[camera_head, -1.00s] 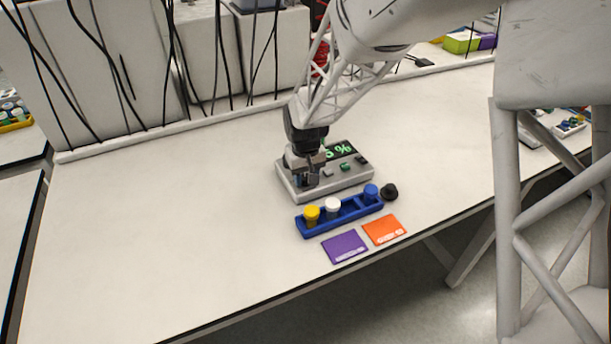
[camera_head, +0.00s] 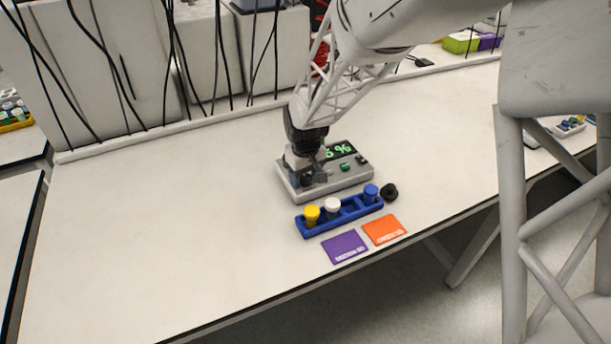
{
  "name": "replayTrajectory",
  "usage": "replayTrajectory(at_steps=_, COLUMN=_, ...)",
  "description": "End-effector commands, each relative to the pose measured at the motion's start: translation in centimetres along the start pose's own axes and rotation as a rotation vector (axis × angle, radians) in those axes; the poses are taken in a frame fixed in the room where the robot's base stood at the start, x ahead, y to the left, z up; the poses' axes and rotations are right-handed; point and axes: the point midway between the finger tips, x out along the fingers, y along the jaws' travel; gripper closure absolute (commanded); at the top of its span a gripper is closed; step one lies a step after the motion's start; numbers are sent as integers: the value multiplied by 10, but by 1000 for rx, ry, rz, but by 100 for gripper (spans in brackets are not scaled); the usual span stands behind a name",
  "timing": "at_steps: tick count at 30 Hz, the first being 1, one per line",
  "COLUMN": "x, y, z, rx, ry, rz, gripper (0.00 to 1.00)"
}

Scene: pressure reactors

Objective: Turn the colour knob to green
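A grey control device (camera_head: 341,184) with a dark display (camera_head: 340,151) showing green characters ending in "%" sits on the white table. My gripper (camera_head: 311,178) points down over the left part of this device. It hides what lies under it, so I cannot make out a colour knob or its setting. The fingers are small and dark here, and their opening is unclear. A small green button (camera_head: 345,167) and a dark part (camera_head: 361,160) show on the device to the right of my gripper.
A blue rack (camera_head: 346,214) with yellow, white and blue-capped vials stands in front of the device. A black round piece (camera_head: 389,192) is at its right end. Purple (camera_head: 344,246) and orange (camera_head: 384,230) cards lie nearer the edge. The table's left side is clear.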

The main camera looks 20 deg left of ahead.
Motion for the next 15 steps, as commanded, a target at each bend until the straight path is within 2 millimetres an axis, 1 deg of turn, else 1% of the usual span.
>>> replayTrajectory(at_steps=10, x=-1, y=0, z=0, rx=0, ry=1, rz=0, gripper=34)
replayTrajectory(at_steps=15, x=-9, y=0, z=-1, rx=0, ry=2, rz=0, gripper=34)
